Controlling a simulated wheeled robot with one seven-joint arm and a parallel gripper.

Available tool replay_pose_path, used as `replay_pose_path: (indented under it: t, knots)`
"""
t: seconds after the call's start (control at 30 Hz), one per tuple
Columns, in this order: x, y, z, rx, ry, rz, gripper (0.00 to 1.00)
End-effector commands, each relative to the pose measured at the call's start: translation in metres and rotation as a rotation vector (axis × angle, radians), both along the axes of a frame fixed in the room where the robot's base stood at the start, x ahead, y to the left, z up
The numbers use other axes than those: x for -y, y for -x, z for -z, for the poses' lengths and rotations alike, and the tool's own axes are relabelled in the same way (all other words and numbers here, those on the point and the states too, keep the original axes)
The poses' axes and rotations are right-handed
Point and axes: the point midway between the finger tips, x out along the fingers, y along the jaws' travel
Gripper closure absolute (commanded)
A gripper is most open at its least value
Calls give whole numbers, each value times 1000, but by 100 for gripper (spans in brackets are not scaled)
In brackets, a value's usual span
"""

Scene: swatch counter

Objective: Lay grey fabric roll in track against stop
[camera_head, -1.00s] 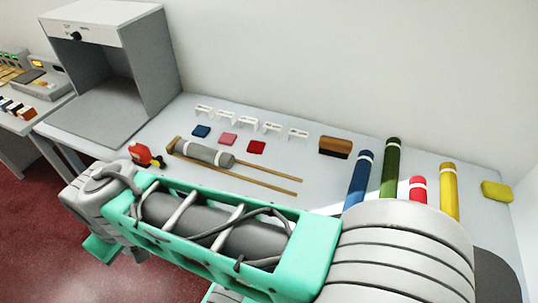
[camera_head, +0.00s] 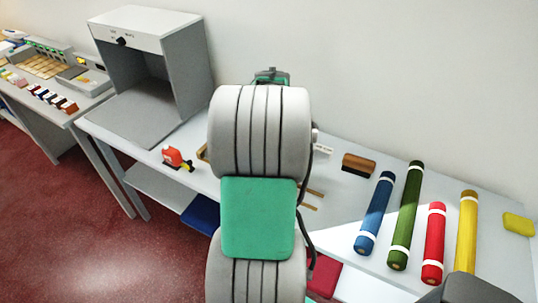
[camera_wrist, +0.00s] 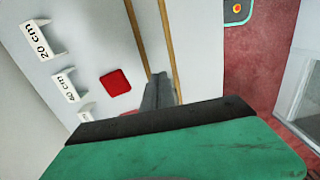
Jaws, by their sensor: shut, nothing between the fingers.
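The grey fabric roll is not clearly visible now; my arm covers its place in the head view. The tan track shows only in pieces: its left end (camera_head: 203,153) and the rail tips (camera_head: 311,201) on either side of my arm. In the wrist view two thin tan rails (camera_wrist: 172,40) run upward. My gripper (camera_wrist: 158,80) shows as narrow dark grey fingers, shut and empty, in front of the track. I cannot tell its height over the track. Whether the roll touches the stop is hidden.
Blue (camera_head: 374,213), green (camera_head: 405,215), red (camera_head: 433,243) and yellow (camera_head: 466,232) rolls lie to the right. A brown block (camera_head: 358,164), a yellow block (camera_head: 518,224), a red tape dispenser (camera_head: 172,156) and a grey booth (camera_head: 150,60) stand around. Length markers (camera_wrist: 42,40) line the wall side.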

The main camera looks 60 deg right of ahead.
Motion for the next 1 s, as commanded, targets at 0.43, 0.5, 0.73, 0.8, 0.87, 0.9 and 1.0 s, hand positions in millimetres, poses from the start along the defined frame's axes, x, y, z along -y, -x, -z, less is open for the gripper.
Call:
replay_pose_path:
  t: [0.43, 0.5, 0.73, 0.8, 0.87, 0.9, 1.0]
  knots:
    - [-3, -32, 54, 1, 1, -2, 100]
    - [-4, -37, 55, 0, 1, -2, 100]
    - [-4, -41, 56, 1, 2, 1, 100]
    - [-4, -40, 56, 1, 2, 1, 100]
    - [-4, -41, 56, 1, 2, 1, 100]
    - [-4, -42, 56, 1, 2, 0, 100]
    - [-5, -53, 57, 2, 3, -3, 100]
